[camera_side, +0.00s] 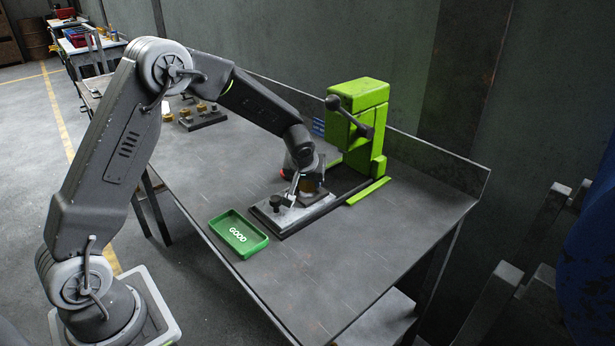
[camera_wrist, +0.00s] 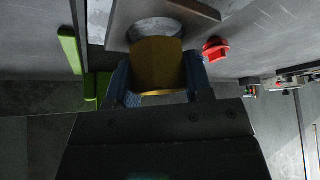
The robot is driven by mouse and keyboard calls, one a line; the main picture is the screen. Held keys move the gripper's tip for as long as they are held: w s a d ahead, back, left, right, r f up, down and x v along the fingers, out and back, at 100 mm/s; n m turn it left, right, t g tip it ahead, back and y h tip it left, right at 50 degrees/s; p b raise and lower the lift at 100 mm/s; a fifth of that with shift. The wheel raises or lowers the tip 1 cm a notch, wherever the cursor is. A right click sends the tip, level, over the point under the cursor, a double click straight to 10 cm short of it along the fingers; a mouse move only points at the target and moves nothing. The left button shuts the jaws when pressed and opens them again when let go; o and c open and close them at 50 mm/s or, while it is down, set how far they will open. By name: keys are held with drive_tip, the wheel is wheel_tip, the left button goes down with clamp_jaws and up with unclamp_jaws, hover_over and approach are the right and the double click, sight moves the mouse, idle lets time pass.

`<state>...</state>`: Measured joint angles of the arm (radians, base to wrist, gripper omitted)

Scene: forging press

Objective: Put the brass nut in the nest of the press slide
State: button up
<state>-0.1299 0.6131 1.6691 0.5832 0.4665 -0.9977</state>
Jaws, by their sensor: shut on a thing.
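The brass nut (camera_wrist: 157,62) is between the two fingers of my gripper (camera_wrist: 158,76) in the wrist view, and the gripper is shut on it. A pale round nest (camera_wrist: 155,27) in the plate of the press slide (camera_wrist: 124,14) shows just beyond the nut. In the side view my gripper (camera_side: 301,187) is low over the light metal slide (camera_side: 291,216), in front of the green press (camera_side: 360,97). The nut (camera_side: 312,186) shows as a small brownish patch by the fingers. Whether it touches the nest is not clear.
A green tray marked GOOD (camera_side: 222,228) lies left of the slide. A dark rack (camera_side: 205,121) with brass pieces stands farther back on the table (camera_side: 330,300). A red button (camera_wrist: 216,49) is close to the right finger. The front of the table is clear.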

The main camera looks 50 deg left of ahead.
drive_tip(key=shift+f, duration=0.65)
idle(0.8)
drive_tip(key=o, duration=1.2)
drive_tip(key=shift+f, duration=0.15)
drive_tip(key=shift+o, duration=0.5)
drive_tip(key=shift+s+d+r, duration=0.15)
drive_tip(key=shift+d+r, duration=0.1)
drive_tip(key=shift+r, duration=0.15)
drive_tip(key=shift+v, duration=3.05)
drive_tip(key=shift+a, duration=0.1)
drive_tip(key=shift+r, duration=0.2)
drive_tip(key=shift+r, duration=1.35)
